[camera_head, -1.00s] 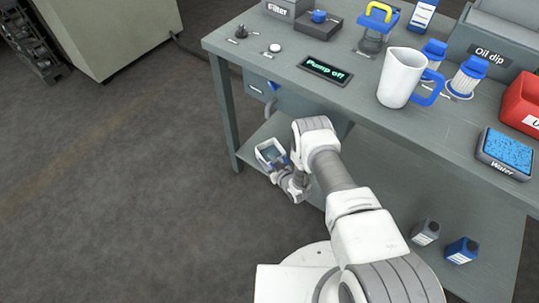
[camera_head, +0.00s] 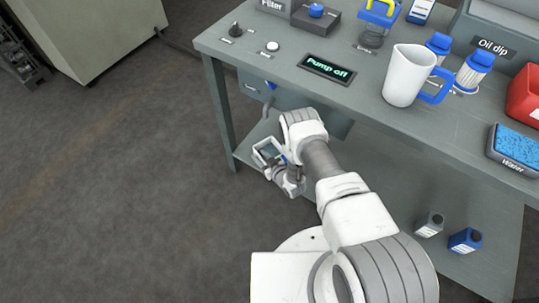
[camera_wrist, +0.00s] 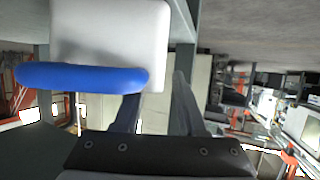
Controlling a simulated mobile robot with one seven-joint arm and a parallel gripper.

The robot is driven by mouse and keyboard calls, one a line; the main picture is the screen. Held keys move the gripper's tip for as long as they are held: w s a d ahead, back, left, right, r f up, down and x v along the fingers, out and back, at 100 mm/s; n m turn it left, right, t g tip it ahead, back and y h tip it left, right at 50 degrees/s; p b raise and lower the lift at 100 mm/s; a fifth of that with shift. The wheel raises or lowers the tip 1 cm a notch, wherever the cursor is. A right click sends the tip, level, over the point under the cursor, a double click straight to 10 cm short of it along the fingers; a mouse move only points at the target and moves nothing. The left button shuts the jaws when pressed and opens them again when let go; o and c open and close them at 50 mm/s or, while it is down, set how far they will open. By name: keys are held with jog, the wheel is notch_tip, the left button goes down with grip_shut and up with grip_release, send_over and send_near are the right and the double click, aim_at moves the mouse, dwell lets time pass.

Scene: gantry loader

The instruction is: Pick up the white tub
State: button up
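The white tub (camera_head: 259,158) is at the left end of the bench's lower shelf, its open top showing a grey-blue inside. In the wrist view, the tub's white side (camera_wrist: 115,32) fills the upper left, with a blue bar (camera_wrist: 80,77), which looks like its handle, across it. My gripper (camera_head: 283,168) is right beside the tub's near right side. In the wrist view, my gripper (camera_wrist: 160,88) has its fingers apart. The left fingertip is hidden behind the tub and bar; the right finger stands right of the tub's edge. I cannot tell whether they touch it.
The bench top (camera_head: 262,62) overhangs the shelf, and a bench leg (camera_head: 219,100) stands just left of the tub. A white jug (camera_head: 405,75) is on top. The floor at left is clear.

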grip_shut()
dwell(1.3)
